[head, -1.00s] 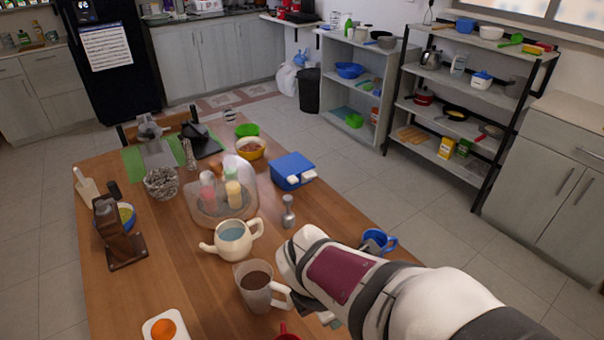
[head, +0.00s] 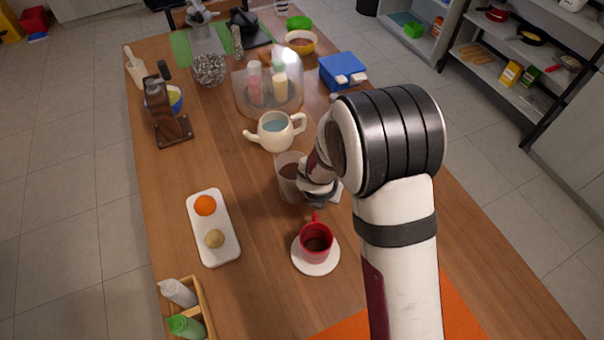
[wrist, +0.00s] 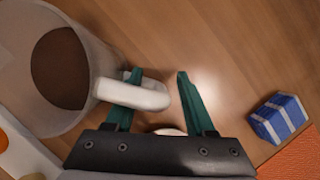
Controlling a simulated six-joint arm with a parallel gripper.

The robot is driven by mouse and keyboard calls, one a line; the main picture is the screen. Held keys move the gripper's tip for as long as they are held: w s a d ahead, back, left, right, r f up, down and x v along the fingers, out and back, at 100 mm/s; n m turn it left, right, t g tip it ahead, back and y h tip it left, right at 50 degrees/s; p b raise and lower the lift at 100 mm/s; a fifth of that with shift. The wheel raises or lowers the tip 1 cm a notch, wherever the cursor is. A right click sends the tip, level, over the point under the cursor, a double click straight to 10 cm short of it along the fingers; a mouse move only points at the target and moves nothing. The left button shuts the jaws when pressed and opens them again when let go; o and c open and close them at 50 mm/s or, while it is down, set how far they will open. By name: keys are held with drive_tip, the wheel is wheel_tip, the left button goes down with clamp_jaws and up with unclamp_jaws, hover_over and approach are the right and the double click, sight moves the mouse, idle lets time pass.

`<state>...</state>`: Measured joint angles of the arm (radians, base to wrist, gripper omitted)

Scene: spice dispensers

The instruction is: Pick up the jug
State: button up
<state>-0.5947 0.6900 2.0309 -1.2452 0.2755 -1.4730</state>
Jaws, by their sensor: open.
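The jug (head: 289,178) is see-through with dark brown contents and a white handle. It stands upright on the wooden table, left of my arm in the head view. In the wrist view the jug (wrist: 60,70) fills the upper left, with its handle (wrist: 140,96) pointing at my gripper. My gripper (wrist: 159,74) is open, with teal fingers. The left finger crosses the handle near its loop, and the right finger is just beyond the handle's outer end. I cannot tell whether either finger touches it. My arm hides most of the gripper in the head view.
A cream teapot (head: 275,132) stands behind the jug. A red cup (head: 316,240) on a white saucer (head: 313,267) is in front. A white tray (head: 211,235) with round items lies front left. A blue striped box (wrist: 279,118) and orange mat (wrist: 292,157) are right of the gripper.

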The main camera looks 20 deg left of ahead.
drive_tip(key=shift+w+f, duration=0.25)
drive_tip(key=shift+f, duration=0.4)
clamp_jaws()
drive_tip(key=shift+r, duration=0.1)
idle(0.8)
